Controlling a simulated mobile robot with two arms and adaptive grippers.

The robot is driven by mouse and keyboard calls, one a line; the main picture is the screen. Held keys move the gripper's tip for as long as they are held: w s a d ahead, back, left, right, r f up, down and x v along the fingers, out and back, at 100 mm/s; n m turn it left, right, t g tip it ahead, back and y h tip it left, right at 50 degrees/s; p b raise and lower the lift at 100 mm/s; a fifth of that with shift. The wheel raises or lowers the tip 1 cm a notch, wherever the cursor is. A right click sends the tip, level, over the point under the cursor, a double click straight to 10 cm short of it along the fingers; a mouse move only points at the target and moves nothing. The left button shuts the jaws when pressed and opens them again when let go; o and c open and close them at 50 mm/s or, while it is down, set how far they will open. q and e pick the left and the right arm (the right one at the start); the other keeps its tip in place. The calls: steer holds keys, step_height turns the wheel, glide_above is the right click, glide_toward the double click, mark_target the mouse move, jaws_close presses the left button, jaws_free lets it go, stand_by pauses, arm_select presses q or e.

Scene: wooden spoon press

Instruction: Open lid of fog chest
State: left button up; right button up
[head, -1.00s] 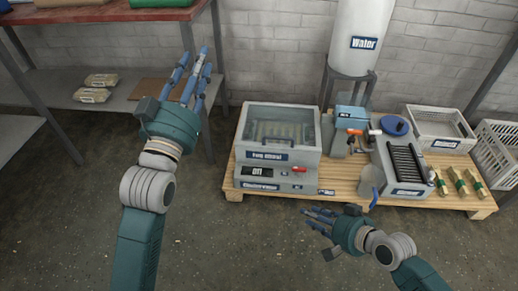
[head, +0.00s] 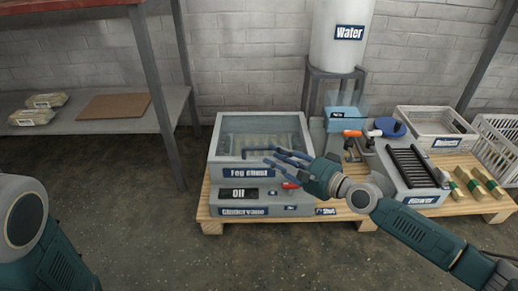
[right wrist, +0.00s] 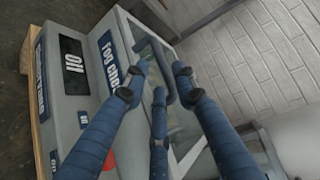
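The fog chest (head: 240,172) is a grey box with a blue label, and its glass-topped lid (head: 232,127) looks shut. My right gripper (head: 285,158) is over the chest's front right, with its blue fingers spread and pointing left across the lid. In the right wrist view the chest (right wrist: 93,62) is tilted. The dark lid handle (right wrist: 165,72) lies between the spread fingertips of the right gripper (right wrist: 160,82). I cannot tell whether they touch it. My left gripper is out of view; only part of my left arm shows at the left edge.
A blue machine (head: 343,117), a black-slatted unit (head: 412,167) and a white crate (head: 437,130) stand right. A shelf (head: 60,137) is at left.

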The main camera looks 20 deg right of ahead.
steer(key=b+x, duration=0.1)
steer(key=x, duration=0.5)
steer(key=shift+w+a+f, duration=0.15)
steer(key=shift+w+a, duration=0.05)
steer(key=shift+w, duration=0.1)
jaws_close()
